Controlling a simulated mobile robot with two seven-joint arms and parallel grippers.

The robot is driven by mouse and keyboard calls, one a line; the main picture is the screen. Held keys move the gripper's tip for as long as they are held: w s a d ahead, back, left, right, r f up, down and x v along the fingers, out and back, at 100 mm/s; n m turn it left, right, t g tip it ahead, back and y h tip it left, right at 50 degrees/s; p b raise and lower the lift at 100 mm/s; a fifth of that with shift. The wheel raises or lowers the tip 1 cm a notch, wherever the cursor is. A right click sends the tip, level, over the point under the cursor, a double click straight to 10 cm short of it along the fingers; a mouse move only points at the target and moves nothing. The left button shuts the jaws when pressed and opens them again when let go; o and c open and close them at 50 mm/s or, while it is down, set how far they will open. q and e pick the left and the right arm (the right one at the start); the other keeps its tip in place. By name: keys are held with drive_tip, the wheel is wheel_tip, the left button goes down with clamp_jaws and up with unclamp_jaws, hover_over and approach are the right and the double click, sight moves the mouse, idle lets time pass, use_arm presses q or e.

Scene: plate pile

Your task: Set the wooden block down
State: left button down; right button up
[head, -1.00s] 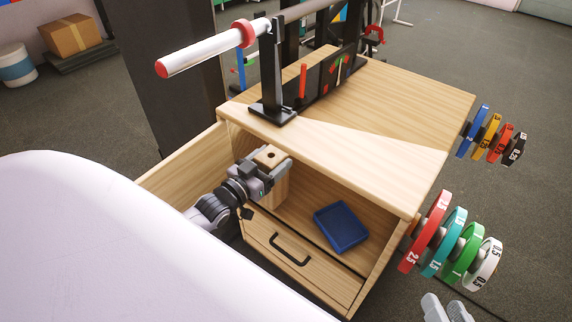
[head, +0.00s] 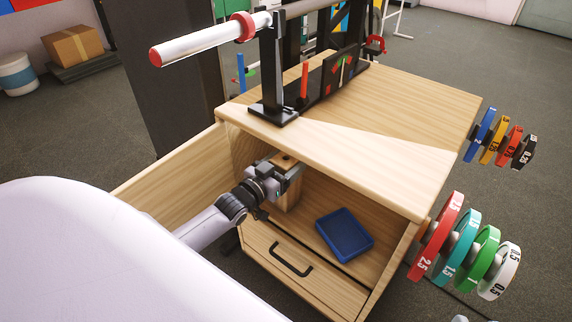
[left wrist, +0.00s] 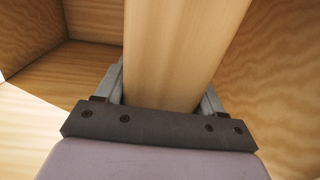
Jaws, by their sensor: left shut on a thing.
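The wooden block (head: 287,197) is a pale upright block with a dark hole in its top. It is inside the open compartment of the wooden cabinet (head: 350,140), below the top board. My left gripper (head: 288,172) is shut on its upper part. In the left wrist view the block (left wrist: 180,50) stands between the two fingers (left wrist: 163,90). Whether the block's bottom touches the compartment floor cannot be told. My right gripper (head: 468,319) shows only as a small grey tip at the bottom edge, too little to tell its state.
A blue tray (head: 344,234) lies on the compartment floor, right of the block. Below is a drawer with a black handle (head: 291,258). Coloured weight plates (head: 460,245) hang on the cabinet's right side. A black stand with a bar (head: 272,75) is on top.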

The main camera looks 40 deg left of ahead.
use_arm(q)
drive_tip(key=c, duration=0.5)
unclamp_jaws()
drive_tip(key=shift+f, duration=0.15)
drive_tip(key=shift+c, duration=0.2)
drive_tip(key=o, duration=0.4)
